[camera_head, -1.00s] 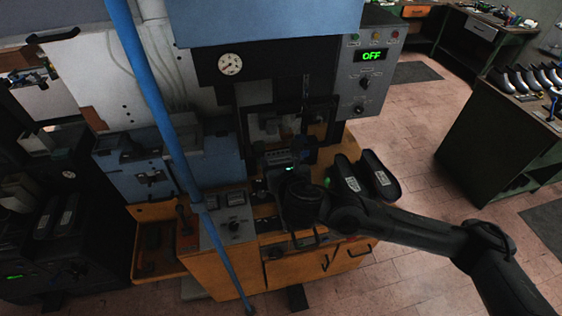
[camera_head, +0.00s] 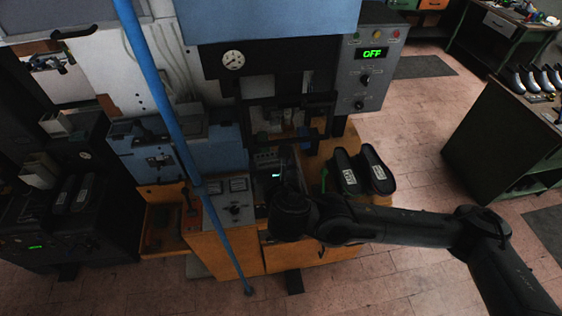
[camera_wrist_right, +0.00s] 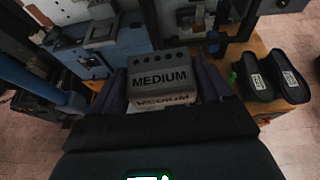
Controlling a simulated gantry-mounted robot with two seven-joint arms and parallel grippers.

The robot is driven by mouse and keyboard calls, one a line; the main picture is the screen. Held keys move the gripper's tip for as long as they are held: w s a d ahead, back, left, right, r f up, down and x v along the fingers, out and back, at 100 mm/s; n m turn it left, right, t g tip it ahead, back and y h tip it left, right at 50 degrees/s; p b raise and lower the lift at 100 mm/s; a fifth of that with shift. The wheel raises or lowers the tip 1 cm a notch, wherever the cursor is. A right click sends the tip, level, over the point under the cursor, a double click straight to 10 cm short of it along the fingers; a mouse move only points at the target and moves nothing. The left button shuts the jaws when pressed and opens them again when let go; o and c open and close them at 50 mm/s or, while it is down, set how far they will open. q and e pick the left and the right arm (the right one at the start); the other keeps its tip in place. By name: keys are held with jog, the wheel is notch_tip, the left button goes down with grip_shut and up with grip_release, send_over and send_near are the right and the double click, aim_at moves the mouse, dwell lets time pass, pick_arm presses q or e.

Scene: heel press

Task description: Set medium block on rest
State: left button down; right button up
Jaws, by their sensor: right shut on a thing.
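The medium block (camera_wrist_right: 159,72) is a grey block with a row of holes and the word MEDIUM on its faces. In the right wrist view it sits between the two fingers of my right gripper (camera_wrist_right: 163,90), which is shut on it. In the head view my right gripper (camera_head: 272,167) holds the block (camera_head: 265,157) in front of the press (camera_head: 262,62), above the orange cabinet and left of the black shoes. My dark wrist hides part of what lies below. I cannot make out the rest clearly. My left gripper is not in view.
Two black shoes with white labels (camera_head: 358,170) stand right of my gripper. A blue pole (camera_head: 172,118) slants across the left. A panel with dials (camera_head: 232,200) is at the left front. The press display (camera_head: 372,53) reads OFF. Open floor lies to the right.

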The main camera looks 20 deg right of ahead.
jog(key=s+d+r+p, duration=0.2)
jog(key=d+r, duration=0.2)
jog(key=r, duration=0.3)
jog(key=s+d+r+y+p, duration=0.1)
jog(key=d+r+p, duration=0.1)
jog(key=d+r, duration=0.3)
notch_tip(320, 180, up, 2)
jog(key=shift+s+d+r+n, duration=0.15)
jog(key=shift+s+d+n, duration=0.15)
jog(key=shift+s+n, duration=0.1)
